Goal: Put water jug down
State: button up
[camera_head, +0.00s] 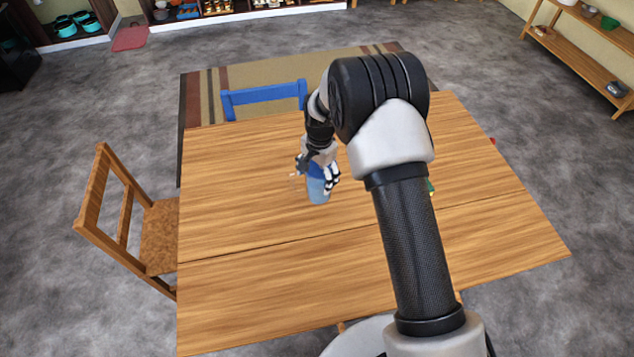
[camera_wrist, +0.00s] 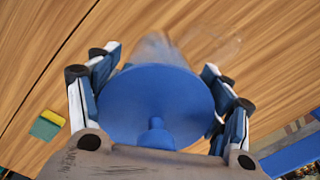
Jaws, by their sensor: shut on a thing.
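The water jug (camera_head: 318,188) has a clear bluish body and a blue lid. It is at the middle of the wooden table (camera_head: 240,220), near the far half. In the wrist view its round blue lid (camera_wrist: 155,100) with a knob fills the space between the fingers, and part of its clear body shows beyond. My gripper (camera_head: 318,172) is shut on the jug, with fingers on both sides of it in the wrist view (camera_wrist: 160,95). The jug looks roughly upright. I cannot tell whether its base touches the table.
A sponge (camera_wrist: 46,125), green and yellow, lies on the table. A blue chair (camera_head: 264,93) stands at the far edge and a wooden chair (camera_head: 125,220) at the left. The table's left part is clear. My arm hides much of the right part.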

jog(key=shift+f, duration=1.55)
jog(key=shift+b, duration=0.3)
jog(key=shift+f, duration=0.2)
jog(key=o, duration=1.7)
jog(key=r+p, duration=0.1)
jog(key=r, duration=0.3)
jog(key=r+p, duration=0.1)
jog(key=r, duration=0.3)
jog(key=r+p, duration=0.1)
jog(key=r, duration=0.3)
jog(key=shift+s+d+r, duration=0.2)
jog(key=shift+d+r, duration=0.1)
